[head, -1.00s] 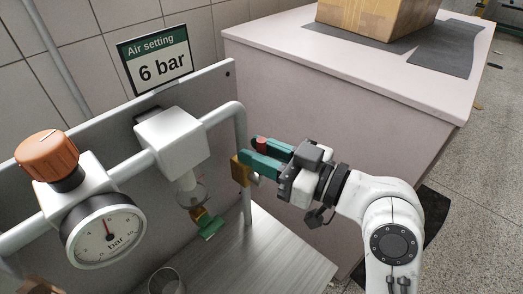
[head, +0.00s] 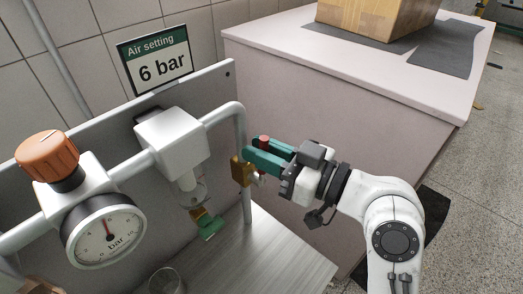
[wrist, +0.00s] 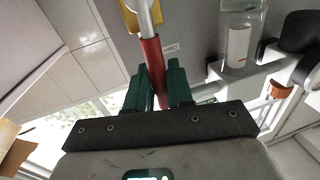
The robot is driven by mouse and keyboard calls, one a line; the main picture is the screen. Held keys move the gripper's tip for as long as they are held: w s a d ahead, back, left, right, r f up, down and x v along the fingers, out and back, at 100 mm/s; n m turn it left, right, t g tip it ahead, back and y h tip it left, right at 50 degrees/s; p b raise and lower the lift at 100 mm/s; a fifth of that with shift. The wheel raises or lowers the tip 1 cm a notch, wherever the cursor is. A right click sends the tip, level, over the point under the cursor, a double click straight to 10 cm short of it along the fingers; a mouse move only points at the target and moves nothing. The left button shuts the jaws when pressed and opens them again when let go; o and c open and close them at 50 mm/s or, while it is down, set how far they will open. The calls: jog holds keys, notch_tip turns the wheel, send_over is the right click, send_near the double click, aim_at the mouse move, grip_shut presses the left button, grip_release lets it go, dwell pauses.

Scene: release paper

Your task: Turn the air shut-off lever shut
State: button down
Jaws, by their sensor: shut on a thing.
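The air shut-off lever has a red handle, whose end shows as a small red tip (head: 264,139) in the head view. In the wrist view the red sleeve (wrist: 151,65) runs between my two green fingers, with a bare metal stem beyond it. The brass valve body (head: 241,171) sits on the down pipe, left of the fingertips; its yellow part (wrist: 129,16) shows at the top of the wrist view. My gripper (head: 254,153), also in the wrist view (wrist: 158,82), is shut on the red handle. The fingers hide part of the handle in the head view.
A white pipe (head: 222,112) links the valve to a filter housing (head: 172,142) with a bowl and green drain lever. A pressure gauge (head: 103,232) and orange knob (head: 47,158) stand left. A pale cabinet (head: 290,70) carrying a cardboard box is behind my arm.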

jog(key=w+d+f+m+t+p, duration=0.1)
jog(key=w+d+f+m+t, duration=0.1)
jog(key=m, duration=0.8)
jog(key=w+d+f+m+t+p, duration=0.2)
jog(key=f+m, duration=0.3)
jog(key=m, duration=0.4)
jog(key=shift+w+d+f+m, duration=0.3)
jog(key=shift+w+m, duration=0.1)
jog(key=shift+w, duration=0.35)
jog(key=shift+f, duration=0.1)
jog(key=c, duration=1.2)
grip_release()
jog(key=shift+c, duration=0.2)
jog(key=shift+o, duration=0.4)
